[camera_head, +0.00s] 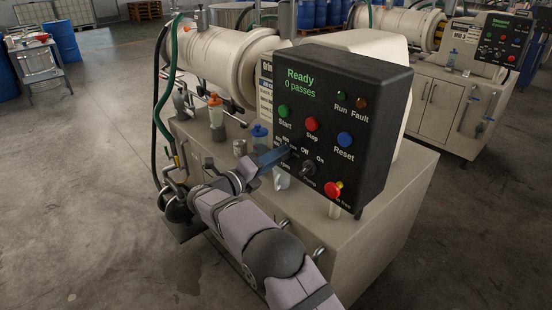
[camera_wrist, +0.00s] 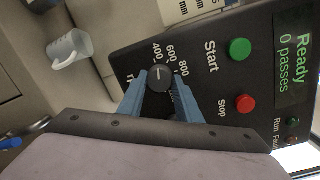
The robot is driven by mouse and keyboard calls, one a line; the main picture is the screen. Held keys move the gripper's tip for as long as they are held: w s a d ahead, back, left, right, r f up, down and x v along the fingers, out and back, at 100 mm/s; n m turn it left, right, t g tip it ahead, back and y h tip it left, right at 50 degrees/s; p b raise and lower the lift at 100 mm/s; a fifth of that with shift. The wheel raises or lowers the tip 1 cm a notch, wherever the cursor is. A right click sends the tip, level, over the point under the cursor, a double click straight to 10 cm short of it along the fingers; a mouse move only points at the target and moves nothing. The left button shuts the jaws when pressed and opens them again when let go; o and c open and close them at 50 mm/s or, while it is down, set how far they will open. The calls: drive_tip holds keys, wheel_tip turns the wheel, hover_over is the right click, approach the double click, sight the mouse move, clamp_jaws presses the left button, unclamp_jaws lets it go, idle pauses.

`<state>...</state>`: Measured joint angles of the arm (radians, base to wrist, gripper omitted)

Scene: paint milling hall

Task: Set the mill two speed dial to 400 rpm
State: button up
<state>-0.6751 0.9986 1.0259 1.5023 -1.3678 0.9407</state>
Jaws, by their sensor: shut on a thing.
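The speed dial (camera_wrist: 160,78) is a black round knob on the dark control panel (camera_head: 375,120), with 400, 600 and 800 marked around it. A small pale mark shows on the knob, but I cannot tell exactly which number it points at. My gripper (camera_wrist: 160,84) is shut on the dial, with one blue finger on each side of it. In the head view my gripper (camera_head: 280,155) reaches the panel's lower left and covers most of the dial. The panel's screen (camera_head: 300,78) reads "Ready, 0 passes".
Green Start (camera_head: 283,111), red Stop (camera_head: 311,124) and blue Reset (camera_head: 345,139) buttons sit above my gripper. An Off/On switch (camera_head: 308,168) is close to its right. A red emergency stop (camera_head: 333,189) is lower right. Another mill (camera_head: 455,95) stands behind.

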drive_tip(key=shift+n+p, duration=0.35)
drive_tip(key=shift+n, duration=1.05)
drive_tip(key=o, duration=1)
drive_tip(key=shift+o, duration=0.2)
drive_tip(key=shift+a, duration=0.1)
drive_tip(key=b+v, duration=0.2)
drive_tip(key=v, duration=0.5)
drive_tip(key=shift+s+r, duration=0.1)
